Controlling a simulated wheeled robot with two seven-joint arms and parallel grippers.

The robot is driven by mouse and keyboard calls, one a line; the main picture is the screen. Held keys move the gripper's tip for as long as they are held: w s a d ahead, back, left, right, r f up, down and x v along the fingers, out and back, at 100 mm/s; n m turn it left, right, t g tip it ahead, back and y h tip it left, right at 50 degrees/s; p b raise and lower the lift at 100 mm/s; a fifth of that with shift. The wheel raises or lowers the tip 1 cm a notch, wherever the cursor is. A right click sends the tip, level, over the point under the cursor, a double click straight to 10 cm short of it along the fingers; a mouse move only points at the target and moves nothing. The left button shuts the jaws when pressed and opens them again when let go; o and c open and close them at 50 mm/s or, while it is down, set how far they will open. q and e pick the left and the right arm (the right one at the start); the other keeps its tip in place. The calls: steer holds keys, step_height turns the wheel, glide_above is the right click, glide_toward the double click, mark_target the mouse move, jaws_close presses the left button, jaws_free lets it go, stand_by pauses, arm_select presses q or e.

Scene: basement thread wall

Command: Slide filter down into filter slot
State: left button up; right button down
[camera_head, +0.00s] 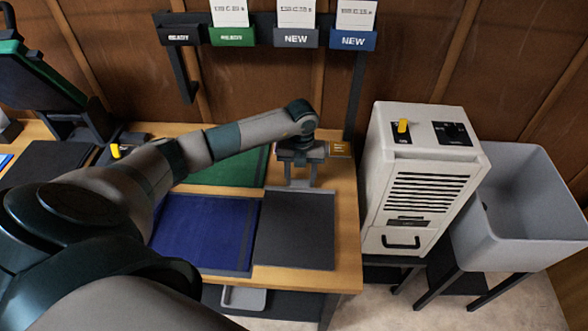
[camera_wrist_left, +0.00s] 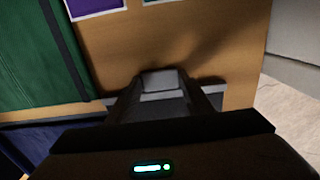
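My left gripper (camera_head: 299,184) points down over the far end of a flat dark grey panel (camera_head: 295,230) on the wooden bench. In the left wrist view, its two dark fingers (camera_wrist_left: 162,90) stand apart with a small light grey piece between them. I cannot tell whether they grip it. No filter is plainly identifiable; the grey piece and panel could belong to one. A tall white machine (camera_head: 380,185) stands right of the bench, with a dark front grille and a yellow knob on top. I cannot make out a filter slot on it. My right gripper is out of view.
A blue mat (camera_head: 205,230) and a green mat (camera_head: 235,168) lie on the wooden bench (camera_head: 349,240). A grey basin (camera_head: 530,220) stands right of the machine. A dark rack (camera_head: 268,38) with labelled cards is behind. A narrow gap separates bench and machine.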

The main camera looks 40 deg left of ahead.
arm_select(q)
steer(key=shift+r, duration=0.1)
steer(key=shift+r+p, duration=1.65)
steer(key=shift+r, duration=0.75)
